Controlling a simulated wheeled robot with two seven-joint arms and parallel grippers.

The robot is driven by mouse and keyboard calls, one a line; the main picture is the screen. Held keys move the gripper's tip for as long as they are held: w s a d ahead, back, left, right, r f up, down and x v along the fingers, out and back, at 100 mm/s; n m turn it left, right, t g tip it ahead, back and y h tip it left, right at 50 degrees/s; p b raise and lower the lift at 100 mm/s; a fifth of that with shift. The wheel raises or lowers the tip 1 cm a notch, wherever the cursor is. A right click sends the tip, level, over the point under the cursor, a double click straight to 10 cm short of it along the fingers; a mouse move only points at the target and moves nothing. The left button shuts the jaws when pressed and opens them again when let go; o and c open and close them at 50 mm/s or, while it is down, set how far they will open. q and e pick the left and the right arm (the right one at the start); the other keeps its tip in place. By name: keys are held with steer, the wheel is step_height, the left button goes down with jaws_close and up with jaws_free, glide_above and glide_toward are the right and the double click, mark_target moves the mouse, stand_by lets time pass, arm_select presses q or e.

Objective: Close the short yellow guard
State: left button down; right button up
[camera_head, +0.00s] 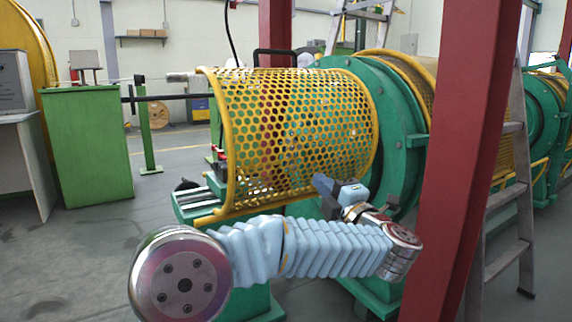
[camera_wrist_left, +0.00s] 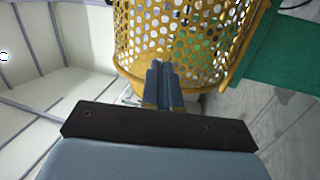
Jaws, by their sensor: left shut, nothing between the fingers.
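The short yellow guard (camera_head: 285,125) is a curved perforated panel with a yellow rim, in the middle of the head view. It spans over the green machine frame, with a black handle (camera_head: 275,52) at its top. My left gripper (camera_head: 322,182) is at the guard's lower right edge in the head view, shut and empty. In the left wrist view the shut fingers (camera_wrist_left: 163,70) point at the perforated guard (camera_wrist_left: 185,35), close to its yellow rim. I cannot tell whether they touch it. My right gripper is not in view.
A red post (camera_head: 465,150) stands at the right, with a ladder (camera_head: 510,200) beside it. A green round housing (camera_head: 395,120) adjoins the guard's right end. A green cabinet (camera_head: 88,145) stands at the left. Open floor lies at the lower left.

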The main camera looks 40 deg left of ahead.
mark_target(277, 146)
arm_select(q)
steer(key=shift+n+g, duration=0.7)
steer(key=shift+n, duration=0.1)
steer(key=x, duration=0.4)
steer(key=s+r+p+x, duration=0.1)
steer(key=x, duration=0.9)
steer(key=shift+s+a+r+p, duration=0.25)
steer(key=shift+s+a+p, duration=0.05)
steer(key=shift+a+p, duration=0.15)
steer(key=shift+r, duration=0.1)
